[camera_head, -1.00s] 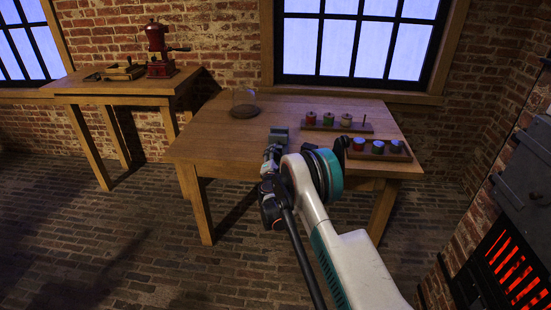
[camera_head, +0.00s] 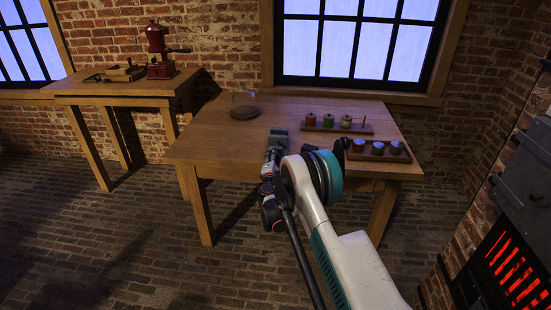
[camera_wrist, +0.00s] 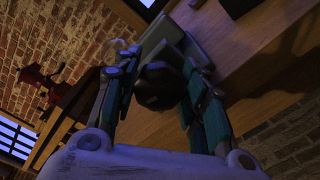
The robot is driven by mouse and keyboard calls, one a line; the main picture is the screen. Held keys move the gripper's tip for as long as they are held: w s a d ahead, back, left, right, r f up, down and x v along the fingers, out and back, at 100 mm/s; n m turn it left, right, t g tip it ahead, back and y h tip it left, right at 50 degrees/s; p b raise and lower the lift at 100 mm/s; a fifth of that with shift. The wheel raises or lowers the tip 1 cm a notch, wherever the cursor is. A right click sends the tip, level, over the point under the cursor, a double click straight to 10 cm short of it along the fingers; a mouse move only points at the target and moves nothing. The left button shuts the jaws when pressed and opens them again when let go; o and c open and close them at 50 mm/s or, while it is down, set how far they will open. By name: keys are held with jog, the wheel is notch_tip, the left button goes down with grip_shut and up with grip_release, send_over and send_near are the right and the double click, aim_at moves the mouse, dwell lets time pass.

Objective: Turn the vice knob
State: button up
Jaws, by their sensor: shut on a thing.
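The small grey-green vice (camera_head: 279,134) sits at the front edge of the wooden table, and its body also shows in the wrist view (camera_wrist: 190,45). Its dark round knob (camera_wrist: 158,86) faces my wrist camera. My gripper (camera_wrist: 161,72) has one finger on each side of the knob and is shut on it. In the head view my gripper (camera_head: 272,154) reaches the front of the vice, and the knob is hidden there.
A side table with a red grinder (camera_head: 158,50) stands left. A glowing stove (camera_head: 515,265) is at right.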

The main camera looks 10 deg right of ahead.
jog(key=o, duration=0.8)
jog(key=v, duration=1.2)
jog(key=shift+r, duration=0.1)
